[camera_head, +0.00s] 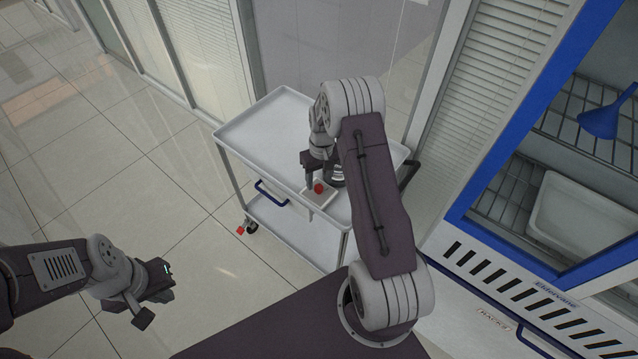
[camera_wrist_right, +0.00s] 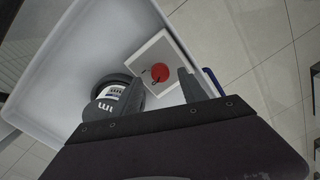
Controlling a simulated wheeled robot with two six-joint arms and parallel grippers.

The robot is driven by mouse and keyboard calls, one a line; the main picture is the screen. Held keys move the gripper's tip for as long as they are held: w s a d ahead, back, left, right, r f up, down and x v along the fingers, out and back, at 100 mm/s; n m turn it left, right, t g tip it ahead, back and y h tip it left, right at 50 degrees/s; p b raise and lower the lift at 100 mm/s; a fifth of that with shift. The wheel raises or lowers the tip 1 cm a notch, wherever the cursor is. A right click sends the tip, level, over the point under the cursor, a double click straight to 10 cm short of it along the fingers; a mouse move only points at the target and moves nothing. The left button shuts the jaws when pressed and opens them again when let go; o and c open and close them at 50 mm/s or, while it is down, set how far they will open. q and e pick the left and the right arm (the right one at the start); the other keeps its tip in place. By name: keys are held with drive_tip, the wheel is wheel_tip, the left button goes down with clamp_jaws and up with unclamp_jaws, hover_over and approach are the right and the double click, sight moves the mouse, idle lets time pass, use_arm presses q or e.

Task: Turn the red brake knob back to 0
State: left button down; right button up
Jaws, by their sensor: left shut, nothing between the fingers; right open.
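A round red knob (camera_head: 319,188) sits on a small white plate (camera_head: 330,196) at the near part of the cart's top tray. In the right wrist view the red knob (camera_wrist_right: 160,72) shows on the white plate (camera_wrist_right: 150,50), with small dark marks beside it too small to read. My right gripper (camera_head: 317,176) is open above the plate, its fingers pointing down around the knob's place; I cannot tell whether they touch it. In the right wrist view my right gripper (camera_wrist_right: 161,84) has the knob just beyond its fingertips. My left gripper (camera_head: 158,288) is shut and empty, over the floor at lower left.
The white cart (camera_head: 265,120) has a raised tray rim and a blue handle (camera_head: 271,194). A dark cylinder with white markings (camera_wrist_right: 108,97) stands close beside the plate. A small red part (camera_head: 240,230) is by a wheel. A blue-framed cabinet (camera_head: 480,180) stands right. Floor at left is clear.

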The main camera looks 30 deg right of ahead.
sight(319, 186)
wheel_tip(319, 186, up, 7)
drive_tip(key=shift+s+d, duration=0.1)
idle(0.4)
drive_tip(key=s+a+r+n+t, duration=0.1)
drive_tip(key=s+a+r+n, duration=0.1)
drive_tip(key=s+a+r, duration=0.55)
drive_tip(key=s+a+f, duration=0.1)
drive_tip(key=s+a, duration=0.1)
drive_tip(key=s, duration=0.3)
drive_tip(key=s+a+f+m, duration=0.1)
drive_tip(key=s+a+f, duration=0.1)
drive_tip(key=s, duration=0.3)
drive_tip(key=shift+s+f+m, duration=0.3)
drive_tip(key=shift+s, duration=0.05)
drive_tip(key=shift+s+a, duration=0.1)
